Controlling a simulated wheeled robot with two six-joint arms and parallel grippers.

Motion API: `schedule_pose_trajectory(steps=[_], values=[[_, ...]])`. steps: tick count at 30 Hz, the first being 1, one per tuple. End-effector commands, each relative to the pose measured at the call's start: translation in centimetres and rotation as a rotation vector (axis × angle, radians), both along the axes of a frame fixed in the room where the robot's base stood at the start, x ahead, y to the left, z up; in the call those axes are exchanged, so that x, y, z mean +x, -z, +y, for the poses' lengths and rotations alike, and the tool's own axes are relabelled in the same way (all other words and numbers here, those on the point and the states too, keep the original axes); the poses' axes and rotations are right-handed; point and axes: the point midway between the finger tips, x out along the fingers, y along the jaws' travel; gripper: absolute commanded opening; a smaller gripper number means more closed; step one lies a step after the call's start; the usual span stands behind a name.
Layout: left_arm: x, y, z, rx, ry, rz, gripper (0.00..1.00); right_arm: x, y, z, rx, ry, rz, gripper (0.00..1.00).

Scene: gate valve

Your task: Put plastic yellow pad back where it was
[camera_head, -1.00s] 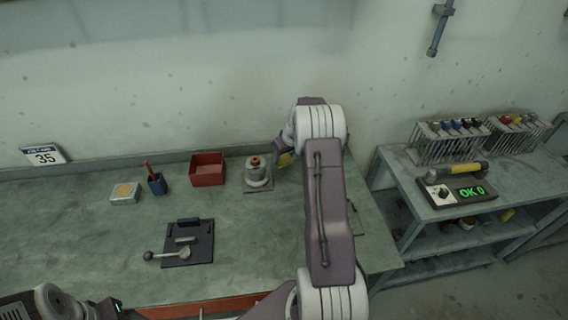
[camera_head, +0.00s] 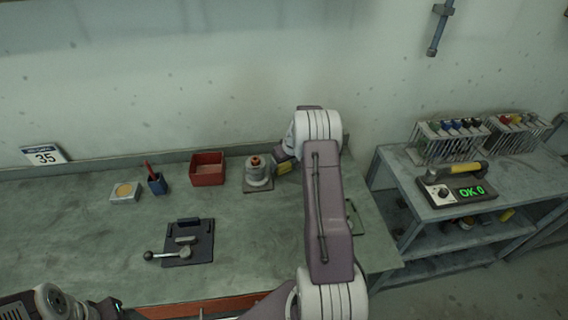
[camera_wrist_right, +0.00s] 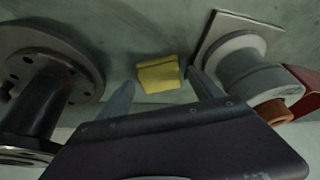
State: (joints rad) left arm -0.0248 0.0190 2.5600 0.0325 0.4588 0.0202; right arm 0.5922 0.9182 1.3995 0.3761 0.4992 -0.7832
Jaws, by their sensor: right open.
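The yellow pad (camera_wrist_right: 158,74) shows in the right wrist view as a small, thick block in front of my right gripper (camera_wrist_right: 161,82). The two fingers are apart, one on each side of the pad, with a clear gap at its left. Whether the right finger touches it I cannot tell. In the head view the yellow pad (camera_head: 284,168) shows just right of the grey valve part (camera_head: 258,174), with my right arm hiding the surroundings. The valve part (camera_wrist_right: 238,62) has an orange-brown top and stands on a square plate.
A dark flanged part (camera_wrist_right: 50,85) is close at the left of the right wrist view. The bench's left front is clear.

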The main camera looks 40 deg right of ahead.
Motion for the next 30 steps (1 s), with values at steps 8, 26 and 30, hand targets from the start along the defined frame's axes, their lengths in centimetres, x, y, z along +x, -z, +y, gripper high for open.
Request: schedule_pose_trajectory(steps=[8, 26, 30], values=[[0.0, 0.2, 0.0, 0.000, 0.000, 0.000, 0.36, -1.3, -3.6, 0.1, -0.002, 0.002, -0.004, 0.75], [0.0, 0.6, 0.0, 0.000, 0.000, 0.000, 0.36, -4.6, -11.4, 0.6, 0.001, 0.000, 0.001, 0.75], [0.0, 0.6, 0.0, 0.000, 0.000, 0.000, 0.36, -4.6, -11.4, 0.9, 0.003, -0.002, 0.003, 0.75]])
